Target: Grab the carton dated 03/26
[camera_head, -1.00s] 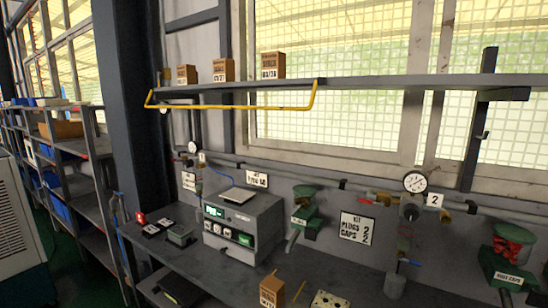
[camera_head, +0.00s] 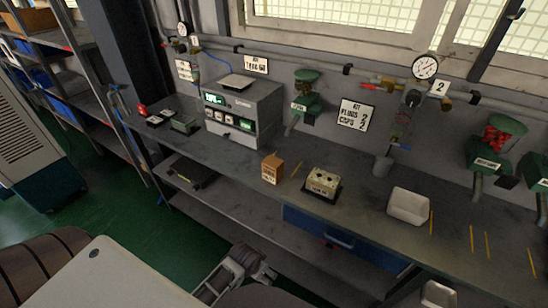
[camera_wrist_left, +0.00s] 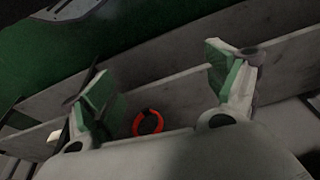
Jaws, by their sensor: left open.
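A brown carton (camera_head: 272,168) stands upright on the grey bench, right of the grey test unit. It has a pale printed label, but the date is too small to read for certain. The shelf cartons seen earlier are out of view. My left gripper (camera_head: 247,262) is below and in front of the bench, apart from the carton. In the left wrist view my left gripper (camera_wrist_left: 165,78) is open, its green-padded fingers wide apart with nothing between them.
The test unit (camera_head: 244,112) stands behind left. An orange ring (camera_wrist_left: 148,122) shows beyond the left fingers. Bench (camera_head: 225,155) is clear left of the carton.

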